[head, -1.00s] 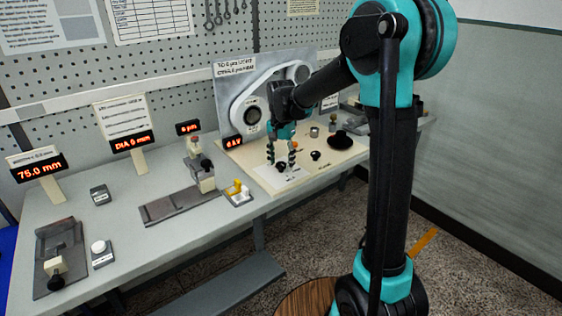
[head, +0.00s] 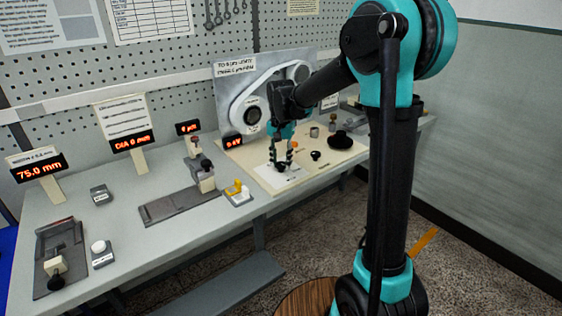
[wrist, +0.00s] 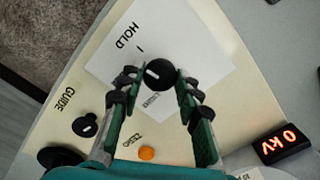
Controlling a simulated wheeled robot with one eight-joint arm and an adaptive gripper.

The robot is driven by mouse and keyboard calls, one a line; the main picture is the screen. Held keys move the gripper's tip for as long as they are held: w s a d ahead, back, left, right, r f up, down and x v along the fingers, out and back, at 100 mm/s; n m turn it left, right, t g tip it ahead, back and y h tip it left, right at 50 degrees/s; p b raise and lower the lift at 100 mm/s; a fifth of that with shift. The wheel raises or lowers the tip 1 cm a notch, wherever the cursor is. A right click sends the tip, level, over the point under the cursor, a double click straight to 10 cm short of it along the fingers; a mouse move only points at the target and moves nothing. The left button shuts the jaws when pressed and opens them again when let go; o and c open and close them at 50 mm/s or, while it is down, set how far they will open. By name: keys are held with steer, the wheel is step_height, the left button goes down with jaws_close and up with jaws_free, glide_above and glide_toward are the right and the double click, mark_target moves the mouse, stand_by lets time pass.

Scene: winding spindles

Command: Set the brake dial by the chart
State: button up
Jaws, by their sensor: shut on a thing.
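A black round dial (wrist: 160,73) with a white pointer line sits on a white card (wrist: 211,55) marked HOLD. In the wrist view the pointer line lies toward the picture's left. My gripper (wrist: 156,84) has its two green, black-tipped fingers on either side of this dial and is shut on it. In the head view my gripper (head: 281,164) points down at the card, and its fingers partly hide the dial. A printed chart (head: 150,20) hangs on the pegboard, its text too small to read.
A second black dial (wrist: 85,125), beside the word GUIDE, stands close by. Also near are an orange button (wrist: 146,153), a black round part (head: 340,140) and a red display (wrist: 283,143) reading 0 kV. A yellow-and-white fixture (head: 238,192) stands left of the cream board.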

mark_target(281, 164)
steer(key=n, duration=0.5)
steer(key=shift+n, duration=2.3)
steer(key=o, duration=1.2)
steer(key=shift+c, duration=0.2)
step_height(281, 164, up, 12)
